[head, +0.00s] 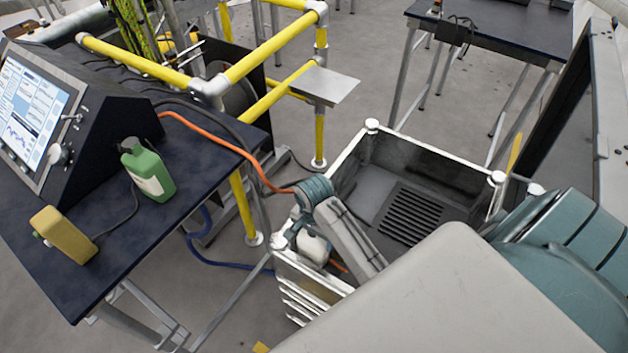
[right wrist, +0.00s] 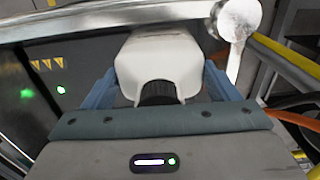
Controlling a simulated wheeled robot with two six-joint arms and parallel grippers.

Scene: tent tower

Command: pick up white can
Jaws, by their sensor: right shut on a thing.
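The white can (head: 314,248) is a white jug with a black cap. In the head view it is at the near left corner of the metal crate (head: 432,154), partly hidden by my right arm. My right gripper (head: 307,230) is shut on it. In the right wrist view the white can (right wrist: 160,62) sits between the two blue fingers of my right gripper (right wrist: 160,88), cap toward the camera. I cannot tell whether the can touches the crate. My left gripper is not in view.
A dark table (head: 95,235) at left holds a green jug (head: 148,172), a yellow container (head: 64,234) and a monitor console (head: 40,115). Yellow railings (head: 262,50) stand behind. An orange hose (head: 215,140) runs close to my right wrist. The crate's grated floor (head: 410,212) looks clear.

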